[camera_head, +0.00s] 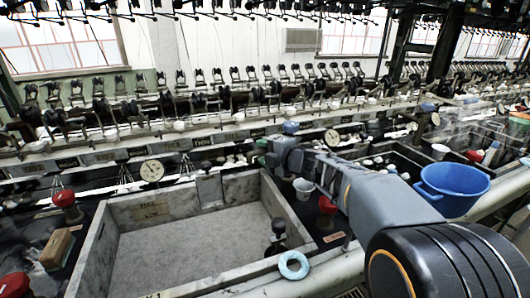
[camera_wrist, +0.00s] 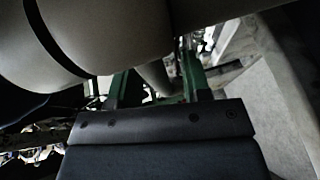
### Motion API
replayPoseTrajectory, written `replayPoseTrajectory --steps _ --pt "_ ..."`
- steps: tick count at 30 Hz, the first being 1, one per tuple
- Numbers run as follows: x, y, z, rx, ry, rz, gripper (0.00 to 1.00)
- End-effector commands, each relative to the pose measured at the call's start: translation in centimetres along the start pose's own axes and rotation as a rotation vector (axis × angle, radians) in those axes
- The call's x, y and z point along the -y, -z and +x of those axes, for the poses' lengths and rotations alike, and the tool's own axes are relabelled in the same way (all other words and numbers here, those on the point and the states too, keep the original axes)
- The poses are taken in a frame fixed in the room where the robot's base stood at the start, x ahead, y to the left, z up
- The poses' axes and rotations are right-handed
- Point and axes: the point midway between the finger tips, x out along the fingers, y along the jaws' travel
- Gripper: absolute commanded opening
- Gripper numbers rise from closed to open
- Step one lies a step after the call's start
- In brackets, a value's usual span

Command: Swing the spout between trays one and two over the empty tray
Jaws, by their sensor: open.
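Tray one (camera_head: 100,238), a marble-walled basin with a bare grey floor, fills the left and middle of the head view. A second basin (camera_head: 405,149), to its right and partly behind my arm, holds several small things. A red-knobbed fitting (camera_head: 327,205) stands on the ledge between them; I cannot tell which part is the spout. My gripper (camera_head: 268,160) is near the back right corner of tray one, mostly hidden by my arm. In the wrist view its green fingers (camera_wrist: 153,85) are apart. A grey rod-like piece (camera_wrist: 155,74) shows between or beyond them; contact cannot be told.
A dark fitting (camera_head: 278,238) stands inside tray one's right side, near a light-blue ring (camera_head: 293,265) on the front rim. A white cup (camera_head: 303,188) is near my arm. A blue basin (camera_head: 452,187) sits right. A dial (camera_head: 152,171) and reeling machinery line the back.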

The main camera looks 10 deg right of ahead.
Motion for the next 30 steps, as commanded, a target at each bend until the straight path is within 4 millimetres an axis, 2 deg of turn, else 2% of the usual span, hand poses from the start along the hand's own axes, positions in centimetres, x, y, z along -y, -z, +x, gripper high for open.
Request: replayPoseTrajectory --steps 5,15,21,30 --pt "-0.2 -0.1 -1.8 0.002 -0.001 -0.001 0.44" --pt "-0.2 -0.1 -8.7 0.005 -0.001 0.000 0.44" --pt "-0.1 -0.1 -11.8 0.005 0.000 0.000 0.44" --pt "0.0 0.0 -13.7 0.002 0.001 0.000 0.44"
